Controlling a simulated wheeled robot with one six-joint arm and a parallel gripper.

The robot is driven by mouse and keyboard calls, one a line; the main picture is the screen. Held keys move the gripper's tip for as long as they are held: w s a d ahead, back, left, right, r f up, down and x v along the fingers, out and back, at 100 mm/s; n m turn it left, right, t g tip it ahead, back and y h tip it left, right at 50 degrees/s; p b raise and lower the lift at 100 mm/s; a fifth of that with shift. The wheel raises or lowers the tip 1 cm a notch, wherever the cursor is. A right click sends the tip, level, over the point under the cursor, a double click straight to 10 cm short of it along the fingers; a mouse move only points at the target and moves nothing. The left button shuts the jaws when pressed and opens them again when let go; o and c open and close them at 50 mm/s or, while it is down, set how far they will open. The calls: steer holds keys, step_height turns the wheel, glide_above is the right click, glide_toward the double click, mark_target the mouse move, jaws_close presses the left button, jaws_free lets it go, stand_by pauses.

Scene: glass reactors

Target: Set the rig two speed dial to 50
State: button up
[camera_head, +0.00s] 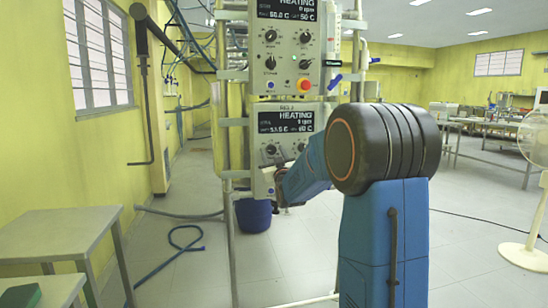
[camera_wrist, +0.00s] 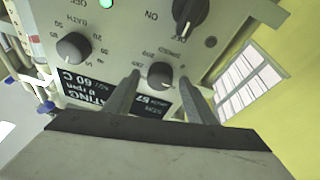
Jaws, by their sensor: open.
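The lower control box (camera_head: 265,133) hangs on the metal frame; its small label looks like rig two, though blurred. Its display (camera_head: 291,120) reads HEATING, 0 rpm and about 60 C. In the wrist view the panel appears upside down. My gripper (camera_wrist: 160,77) is open, one finger on each side of the knob; contact cannot be told. In the head view my arm hides much of the box's lower right.
Beside the speed dial is the bath dial (camera_wrist: 73,48), and a black on/off switch (camera_wrist: 190,15) is close by. An upper control box (camera_head: 284,45) with a red stop button (camera_head: 304,86) hangs above. A blue bucket (camera_head: 253,215) stands below. Grey tables (camera_head: 60,235) are at left.

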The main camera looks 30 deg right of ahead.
steer(key=v, duration=1.7)
steer(key=shift+s, duration=0.15)
steer(key=shift+a+f, duration=0.1)
steer(key=s+a+f+g+y, duration=0.4)
steer(key=s+a+f+g, duration=0.5)
steer(key=s+a+f, duration=0.4)
steer(key=s+a+f+g, duration=0.1)
steer(key=s+g, duration=0.1)
steer(key=s, duration=0.6)
steer(key=s+a+f+g+y, duration=0.1)
steer(key=s+a+f+g, duration=0.1)
steer(key=s, duration=0.6)
steer(key=s+a+f+g, duration=0.2)
steer(key=s+g, duration=0.1)
steer(key=s, duration=0.4)
steer(key=shift+s+f+n+y, duration=0.2)
steer(key=shift+s+n+y, duration=0.1)
steer(key=shift+s, duration=0.1)
